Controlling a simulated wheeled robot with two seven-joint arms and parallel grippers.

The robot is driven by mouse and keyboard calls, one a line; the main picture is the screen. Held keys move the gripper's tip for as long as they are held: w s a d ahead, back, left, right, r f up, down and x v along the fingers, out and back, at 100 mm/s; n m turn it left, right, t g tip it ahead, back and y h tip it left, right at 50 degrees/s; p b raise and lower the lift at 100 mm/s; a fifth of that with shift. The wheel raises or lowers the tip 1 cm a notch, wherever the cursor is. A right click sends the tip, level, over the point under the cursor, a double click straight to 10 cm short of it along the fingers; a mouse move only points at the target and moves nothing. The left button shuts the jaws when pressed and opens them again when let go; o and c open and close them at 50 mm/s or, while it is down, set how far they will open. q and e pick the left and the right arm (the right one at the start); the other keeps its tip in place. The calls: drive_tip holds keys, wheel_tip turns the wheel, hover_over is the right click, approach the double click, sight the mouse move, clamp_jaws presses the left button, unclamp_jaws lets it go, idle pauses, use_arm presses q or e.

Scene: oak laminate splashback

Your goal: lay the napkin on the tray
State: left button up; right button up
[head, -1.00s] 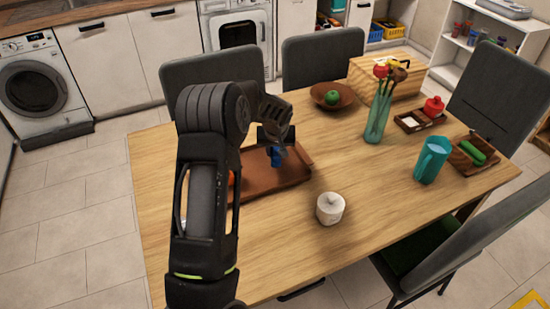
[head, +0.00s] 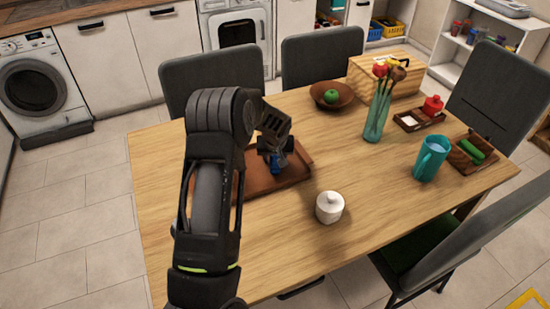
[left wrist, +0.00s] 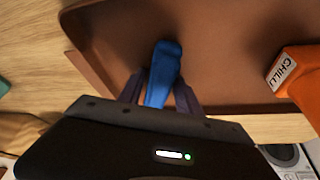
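The blue napkin (head: 275,165) is a small folded shape between the fingers of my left gripper (head: 275,148). The left wrist view shows the napkin (left wrist: 164,72) pinched between the two dark fingers (left wrist: 160,92), with its far end sticking out over the tray. The brown tray (head: 291,173) lies on the table, partly hidden behind my left arm; its flat floor and rim fill much of the left wrist view (left wrist: 225,45). The napkin is over the tray's floor, low down; I cannot tell whether it touches. My right gripper is not in view.
An orange chilli container (left wrist: 300,75) stands at the tray's right in the left wrist view. A white lidded pot (head: 329,207) stands near the tray. A bowl with a green fruit (head: 331,97), a flower vase (head: 376,118) and a teal jug (head: 431,160) stand farther right.

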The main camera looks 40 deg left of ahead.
use_arm(q)
drive_tip(key=shift+o, duration=0.9)
drive_tip(key=shift+r, duration=0.1)
drive_tip(key=shift+r+p, duration=0.2)
drive_tip(key=shift+p, duration=0.1)
drive_tip(key=shift+d+r, duration=0.1)
drive_tip(key=shift+r, duration=0.2)
drive_tip(key=b+v, duration=0.2)
drive_tip(key=v, duration=0.9)
